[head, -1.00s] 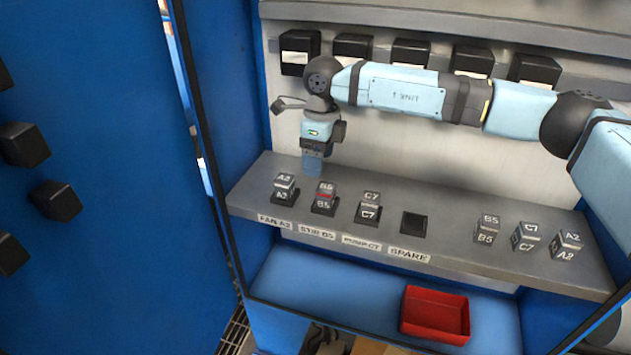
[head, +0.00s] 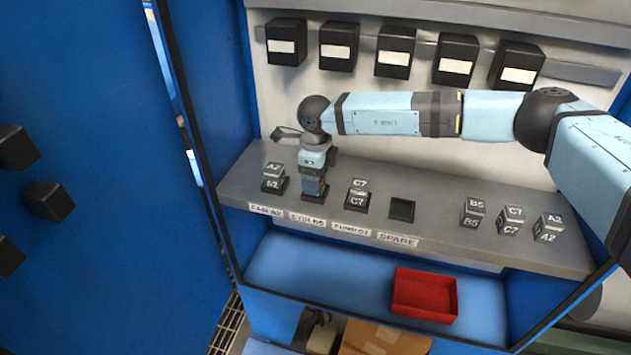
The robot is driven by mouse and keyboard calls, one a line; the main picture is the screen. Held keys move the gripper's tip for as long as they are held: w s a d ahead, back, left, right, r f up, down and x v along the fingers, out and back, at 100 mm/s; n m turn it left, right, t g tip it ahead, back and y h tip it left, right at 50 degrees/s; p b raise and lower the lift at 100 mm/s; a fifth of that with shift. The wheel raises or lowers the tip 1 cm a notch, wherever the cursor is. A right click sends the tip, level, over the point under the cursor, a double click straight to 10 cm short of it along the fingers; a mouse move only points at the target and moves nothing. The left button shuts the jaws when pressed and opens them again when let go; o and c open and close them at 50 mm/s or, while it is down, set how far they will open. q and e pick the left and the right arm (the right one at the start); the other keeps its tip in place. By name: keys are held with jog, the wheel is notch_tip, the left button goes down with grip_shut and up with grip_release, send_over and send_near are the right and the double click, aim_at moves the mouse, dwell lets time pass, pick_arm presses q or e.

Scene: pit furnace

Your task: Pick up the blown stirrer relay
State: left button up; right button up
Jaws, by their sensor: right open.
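The stirrer relay (head: 314,193) sits in its black socket above the STIR B5 label (head: 307,220), second from the left on the grey shelf. My right gripper (head: 313,182) is open and pointed down right over this relay, hiding most of it. I cannot tell whether the fingers touch it. My left gripper is not in view.
Relay A2 (head: 273,178) stands close on the left and relay C7 (head: 358,195) on the right. The SPARE socket (head: 401,209) is empty. Loose relays B5 (head: 472,213), C7 (head: 511,221) and A2 (head: 548,228) stand further right. A red bin (head: 425,296) sits below.

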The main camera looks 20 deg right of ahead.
notch_tip(320, 180, down, 2)
jog(key=shift+c, duration=0.2)
jog(key=c, duration=1)
